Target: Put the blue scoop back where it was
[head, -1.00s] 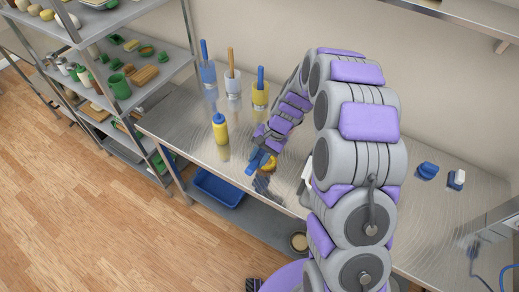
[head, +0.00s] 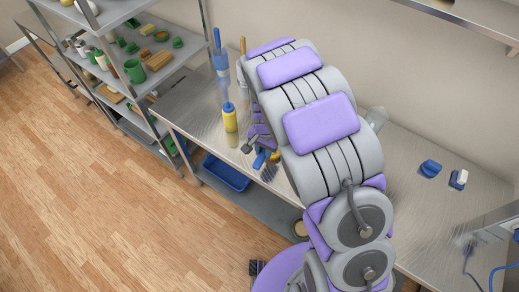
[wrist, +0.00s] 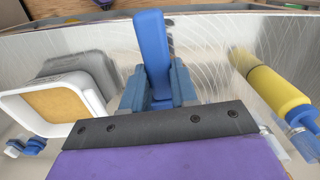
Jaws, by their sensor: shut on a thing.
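The blue scoop (wrist: 152,50) shows in the wrist view as a blue handle standing up between the two blue-grey fingers of my gripper (wrist: 158,88). My gripper is shut on it. In the head view my gripper (head: 262,157) is low over the front part of the metal table (head: 190,108), with the blue piece at its tip. My arm hides much of it, and I cannot see the scoop's far end clearly. A blue holder (head: 222,72) with a blue handle in it stands at the back left of the table.
A yellow bottle with a blue cap (head: 230,120) stands left of my gripper; it also shows in the wrist view (wrist: 275,88). A white-rimmed container (wrist: 52,105) is at left there. Small blue items (head: 430,168) lie on the right. Shelves (head: 150,85) stand at left.

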